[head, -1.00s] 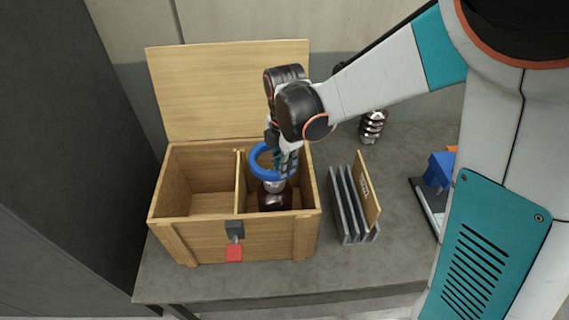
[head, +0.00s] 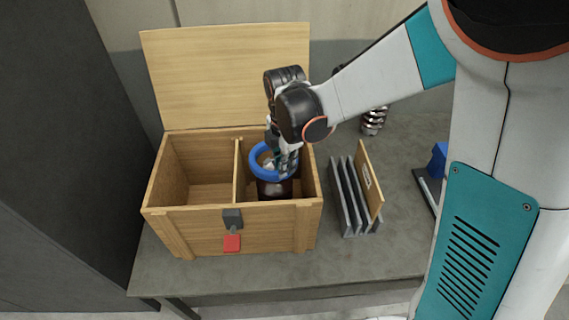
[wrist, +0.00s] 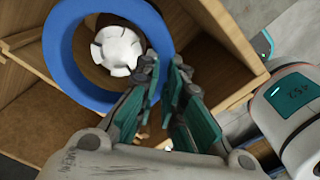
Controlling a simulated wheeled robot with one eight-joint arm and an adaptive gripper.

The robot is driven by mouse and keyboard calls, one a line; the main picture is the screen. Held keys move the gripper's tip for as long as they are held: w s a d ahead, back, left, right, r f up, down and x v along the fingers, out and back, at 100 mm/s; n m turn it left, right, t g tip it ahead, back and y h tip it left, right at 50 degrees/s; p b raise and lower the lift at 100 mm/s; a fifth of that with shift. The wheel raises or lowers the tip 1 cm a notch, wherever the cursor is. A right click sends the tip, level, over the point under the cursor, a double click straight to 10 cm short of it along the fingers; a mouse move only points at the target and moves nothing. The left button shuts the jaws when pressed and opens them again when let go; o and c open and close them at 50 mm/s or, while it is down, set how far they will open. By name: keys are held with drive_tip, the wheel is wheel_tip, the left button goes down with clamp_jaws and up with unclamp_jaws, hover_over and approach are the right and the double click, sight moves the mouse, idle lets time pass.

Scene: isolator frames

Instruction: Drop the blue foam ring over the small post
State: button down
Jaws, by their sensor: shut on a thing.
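The blue foam ring (head: 254,171) is held by one side in my gripper (head: 288,166), over the right compartment of an open wooden box. In the wrist view the ring (wrist: 62,72) is a large blue hoop, and my gripper (wrist: 165,82) has its teal-padded fingers at the ring's right edge. A pale lobed top (wrist: 117,50) shows through the hole, right of its middle. It sits on a dark brown body (head: 272,190), seemingly the small post, standing in that compartment. The ring hides part of it; whether they touch cannot be told.
The wooden box (head: 190,225) has a raised lid (head: 225,75), a divider (head: 238,175) and an empty left compartment. A grey slotted rack (head: 350,205) with a wooden panel stands to its right. A shiny ribbed object (head: 374,120) stands behind the rack.

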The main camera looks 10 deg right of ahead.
drive_tip(key=c, duration=1.6)
unclamp_jaws()
drive_tip(key=shift+c, duration=0.2)
wheel_tip(320, 180, up, 12)
drive_tip(key=shift+s, duration=0.1)
drive_tip(key=s+d+r+m+t, duration=0.1)
drive_tip(key=s+d+m+t, duration=0.2)
drive_tip(key=s+d+m, duration=0.4)
drive_tip(key=s+d+r+m+t, duration=0.2)
drive_tip(key=s+d+m+t, duration=0.2)
drive_tip(key=m, duration=1.2)
drive_tip(key=s+d, duration=0.3)
drive_tip(key=s, duration=0.1)
drive_tip(key=shift+s+m, duration=0.3)
